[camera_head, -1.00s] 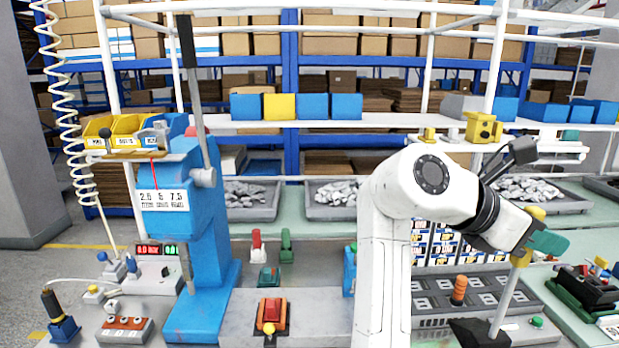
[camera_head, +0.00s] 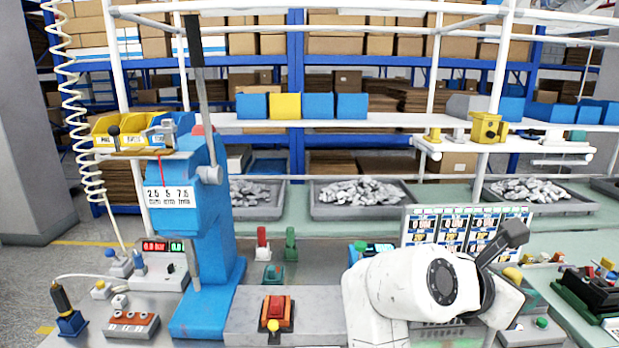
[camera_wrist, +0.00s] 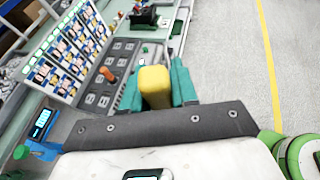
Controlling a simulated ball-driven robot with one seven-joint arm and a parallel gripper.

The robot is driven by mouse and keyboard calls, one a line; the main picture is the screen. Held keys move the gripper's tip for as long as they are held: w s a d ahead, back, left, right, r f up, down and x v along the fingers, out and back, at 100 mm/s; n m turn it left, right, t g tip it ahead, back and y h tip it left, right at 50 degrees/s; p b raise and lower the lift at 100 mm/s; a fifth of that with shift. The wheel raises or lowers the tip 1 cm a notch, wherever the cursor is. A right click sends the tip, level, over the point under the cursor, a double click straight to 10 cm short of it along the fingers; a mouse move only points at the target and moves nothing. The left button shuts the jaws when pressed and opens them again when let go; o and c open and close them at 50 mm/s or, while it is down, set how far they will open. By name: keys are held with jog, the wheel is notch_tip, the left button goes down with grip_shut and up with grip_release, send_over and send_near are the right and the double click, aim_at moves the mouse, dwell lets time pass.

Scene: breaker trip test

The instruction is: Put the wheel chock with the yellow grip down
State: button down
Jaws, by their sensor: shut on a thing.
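The wheel chock's yellow grip (camera_wrist: 154,84) stands between the teal fingers of my gripper (camera_wrist: 157,90) in the wrist view. My gripper is shut on this grip. In the head view a small part of the yellow grip (camera_head: 513,275) shows at the right, just past my white arm. My arm hides most of the gripper there. The chock's body is hidden in both current views, so I cannot tell whether it touches a surface.
A card board (camera_head: 466,230) stands behind my arm. A grey slotted panel with an orange knob (camera_wrist: 107,74) lies beside the grip in the wrist view. A blue lever press (camera_head: 210,270) and a red-yellow switch (camera_head: 275,312) stand left. The floor (camera_wrist: 225,60) shows beyond the bench.

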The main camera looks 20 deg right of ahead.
jog(key=a+f+n+t+y, duration=0.4)
jog(key=f+n, duration=0.1)
jog(key=f, duration=0.8)
jog(key=w+a+f+n+t+y, duration=0.1)
jog(key=a+f+n+t+y, duration=0.3)
jog(key=f, duration=0.9)
jog(key=a+f+n+t+y, duration=0.4)
jog(key=f+n, duration=0.4)
jog(key=f, duration=0.5)
jog(key=shift+w+a+t+y, duration=0.15)
jog(key=shift+w+t+y, duration=0.2)
jog(key=shift+y, duration=0.35)
notch_tip(320, 180, down, 6)
jog(key=b, duration=0.6)
jog(key=a, duration=0.7)
jog(key=shift+s+f, duration=0.1)
